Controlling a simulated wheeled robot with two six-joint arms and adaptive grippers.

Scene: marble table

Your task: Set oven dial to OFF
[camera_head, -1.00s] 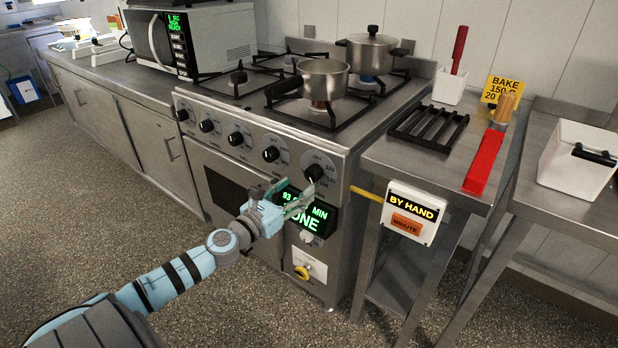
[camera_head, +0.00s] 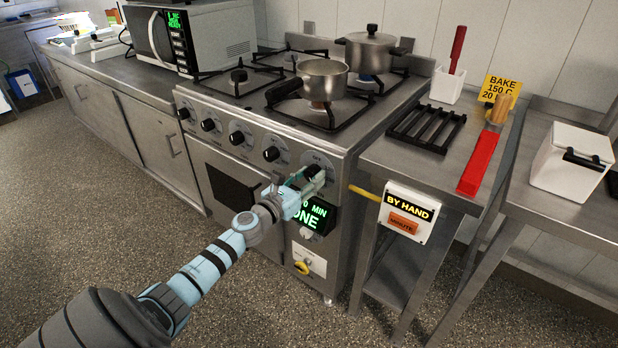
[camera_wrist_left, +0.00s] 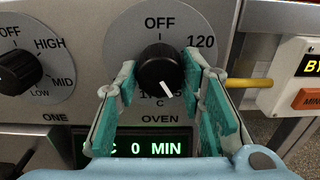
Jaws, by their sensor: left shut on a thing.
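The oven dial (camera_wrist_left: 160,68) is a round black knob on a grey plate marked OFF at the top, 120 at the upper right and OVEN below. Its white pointer line slants down and slightly right, away from OFF. My left gripper (camera_head: 308,180) is at the front panel, shut on this dial, with one teal-padded finger on each side of it in the left wrist view. The lower scale numbers are partly hidden by the dial and fingers. My right gripper is not in view.
A burner knob (camera_wrist_left: 18,70) marked ONE sits left of the dial. A green-lettered display (camera_head: 312,218) is just below. A yellow bar (camera_head: 364,193) and a BY HAND box (camera_head: 408,212) are to the right. Pots (camera_head: 322,78) stand on the hob above.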

